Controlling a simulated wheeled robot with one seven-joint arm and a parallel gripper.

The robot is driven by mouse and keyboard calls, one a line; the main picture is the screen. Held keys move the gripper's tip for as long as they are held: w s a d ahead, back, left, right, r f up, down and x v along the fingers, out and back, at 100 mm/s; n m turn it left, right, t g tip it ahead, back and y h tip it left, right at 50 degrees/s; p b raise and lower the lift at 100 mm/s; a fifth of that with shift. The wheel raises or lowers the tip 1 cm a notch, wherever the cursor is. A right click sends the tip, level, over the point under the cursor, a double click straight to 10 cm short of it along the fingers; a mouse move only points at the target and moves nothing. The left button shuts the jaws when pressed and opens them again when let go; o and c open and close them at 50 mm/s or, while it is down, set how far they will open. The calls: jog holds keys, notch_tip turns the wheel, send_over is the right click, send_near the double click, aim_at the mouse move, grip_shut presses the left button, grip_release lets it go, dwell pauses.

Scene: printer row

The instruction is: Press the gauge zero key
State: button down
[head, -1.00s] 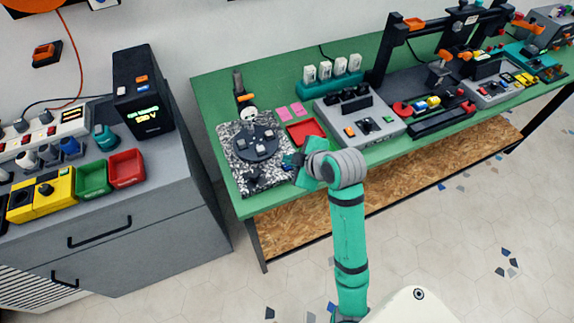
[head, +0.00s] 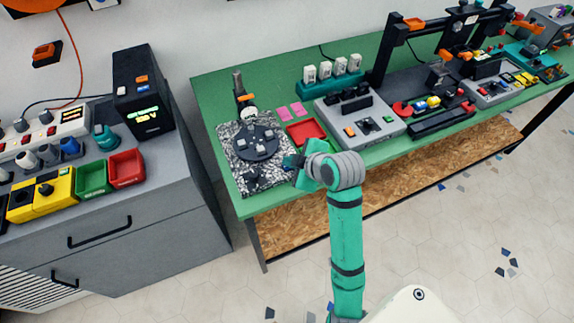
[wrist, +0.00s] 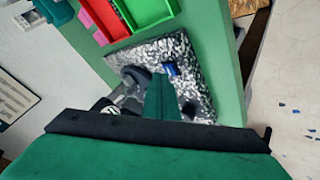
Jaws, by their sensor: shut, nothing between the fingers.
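The granite plate (head: 228,136) lies at the left end of the green bench with a dark round table (head: 250,152) on it. A gauge with a pale face (head: 248,113) hangs on a post at the plate's back; part of a pale dial (wrist: 110,109) shows in the wrist view. A small blue key (wrist: 172,69) sits on the plate just beyond my fingers in the wrist view; I cannot read any label on it. My gripper (head: 291,162) is shut and empty over the plate's right edge. It also shows in the wrist view (wrist: 162,88), close to the blue key; contact cannot be told.
A red tray (head: 306,131) and pink notes (head: 290,112) lie right of the plate. A grey control box (head: 375,130) stands further right. A grey cabinet (head: 150,210) with trays and a black display box (head: 143,95) is at left, across a gap.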

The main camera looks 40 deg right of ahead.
jog(key=shift+f, duration=0.35)
dwell(0.7)
jog(key=shift+r, duration=0.8)
jog(key=shift+r, duration=0.1)
notch_tip(320, 180, up, 5)
jog(key=shift+f, duration=0.1)
dwell(0.6)
dwell(0.7)
